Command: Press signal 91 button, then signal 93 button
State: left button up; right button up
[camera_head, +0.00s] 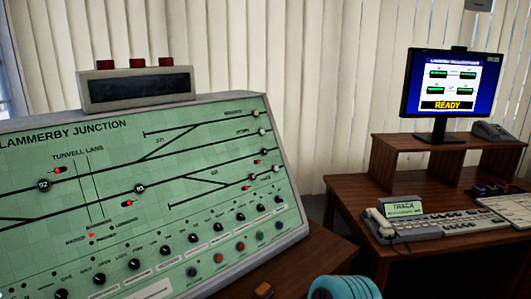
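The green signalling panel (112,165), headed Lammerby Junction, fills the left half of the head view and carries a black track diagram. A round black button (43,185) on the diagram seems to read 92. Another round button (140,188) seems to read 95. Small round buttons (262,114) at the right ends of the tracks have labels too small to read. I cannot make out which buttons are 91 and 93. Several red lights (91,236) are lit. Neither of my grippers is in view.
Black knobs (240,216) and a row of coloured buttons (240,247) line the panel's lower part. A grey box (137,88) with red lamps sits on top. At right, a wooden desk (350,190) holds a monitor (452,83) reading READY. A blue ribbed object (345,287) shows at the bottom.

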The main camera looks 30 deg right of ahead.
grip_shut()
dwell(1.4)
